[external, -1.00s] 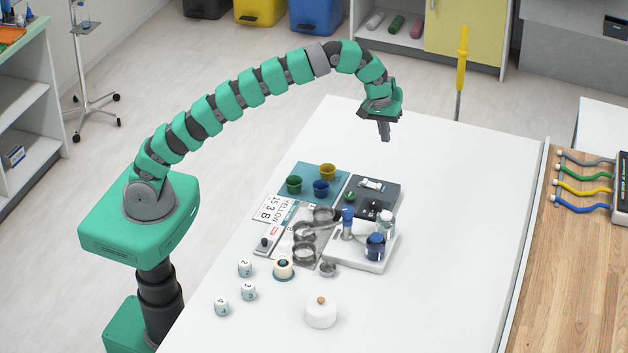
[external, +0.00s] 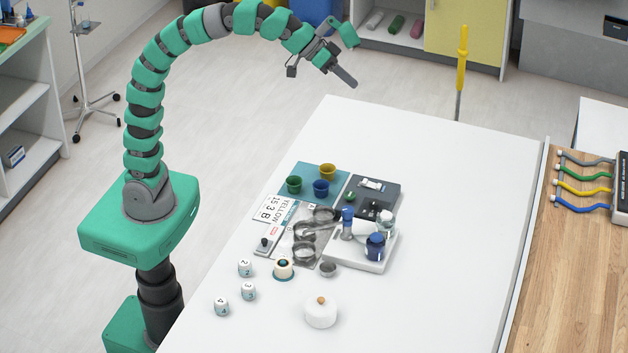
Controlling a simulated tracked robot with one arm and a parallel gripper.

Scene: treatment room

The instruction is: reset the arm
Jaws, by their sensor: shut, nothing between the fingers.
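My arm (external: 145,105) rises from its base and curves up and over to the right. My gripper (external: 345,77) is at its end, in the air beyond the far left corner of the white table (external: 440,165). Its fingers are together and hold nothing. It points down and to the right, well clear of the items on the table.
Green, blue and yellow cups (external: 321,188) stand on a teal mat. A white tray (external: 370,262) holds a blue-capped jar. A white round pot (external: 321,313) and several numbered blocks (external: 245,267) stand nearer. The table's right and far parts are clear.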

